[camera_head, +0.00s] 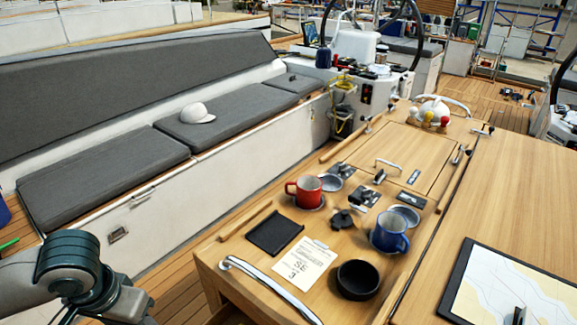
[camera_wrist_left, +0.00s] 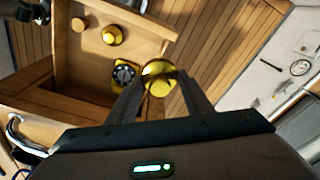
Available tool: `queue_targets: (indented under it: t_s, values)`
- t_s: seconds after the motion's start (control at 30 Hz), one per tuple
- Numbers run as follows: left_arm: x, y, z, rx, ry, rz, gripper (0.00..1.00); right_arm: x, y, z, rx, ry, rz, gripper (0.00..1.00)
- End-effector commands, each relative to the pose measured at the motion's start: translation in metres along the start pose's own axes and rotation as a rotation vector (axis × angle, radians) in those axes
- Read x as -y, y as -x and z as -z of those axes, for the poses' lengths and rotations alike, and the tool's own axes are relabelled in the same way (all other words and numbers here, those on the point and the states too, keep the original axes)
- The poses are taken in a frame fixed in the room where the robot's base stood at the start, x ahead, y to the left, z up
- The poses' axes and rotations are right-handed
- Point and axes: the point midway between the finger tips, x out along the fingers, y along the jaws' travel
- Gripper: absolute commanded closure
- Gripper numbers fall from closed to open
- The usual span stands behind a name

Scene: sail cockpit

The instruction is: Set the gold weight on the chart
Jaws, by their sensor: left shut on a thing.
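The gold weight (camera_wrist_left: 158,71) is a shiny round thing between the fingertips of my left gripper (camera_wrist_left: 158,84), which is shut on it. The fingers hide part of it. In the left wrist view it is beside an open wooden drawer (camera_wrist_left: 75,70). The chart (camera_head: 510,288), a pale sheet with yellow and blue areas on a dark board, lies on the table at the lower right of the head view. In that view only my left arm shows, at the lower left.
A second gold piece (camera_wrist_left: 112,35) and a black dial (camera_wrist_left: 125,74) are in the drawer. On the table are a red mug (camera_head: 305,192), a blue mug (camera_head: 390,232), a black bowl (camera_head: 358,279) and a card (camera_head: 304,264). A small dark object (camera_head: 519,315) is on the chart.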

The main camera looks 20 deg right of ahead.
Motion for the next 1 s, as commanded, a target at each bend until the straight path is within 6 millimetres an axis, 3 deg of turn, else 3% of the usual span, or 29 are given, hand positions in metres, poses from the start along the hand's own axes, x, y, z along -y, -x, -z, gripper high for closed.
queue_targets:
  t_s: [0.13, 0.33, 1.0]
  values:
    - [0.018, 0.013, -0.004, -0.003, 0.223, 0.029, 0.88, 0.000, -0.004, 0.000, 0.000, 0.000, 0.000, 0.69]
    - [0.029, 0.023, -0.008, -0.001, 0.395, 0.048, 0.88, 0.000, -0.005, -0.001, 0.000, 0.000, 0.000, 0.69]
    - [0.031, 0.025, -0.009, -0.001, 0.431, 0.052, 0.88, -0.003, -0.005, 0.001, -0.002, 0.001, -0.003, 0.69]
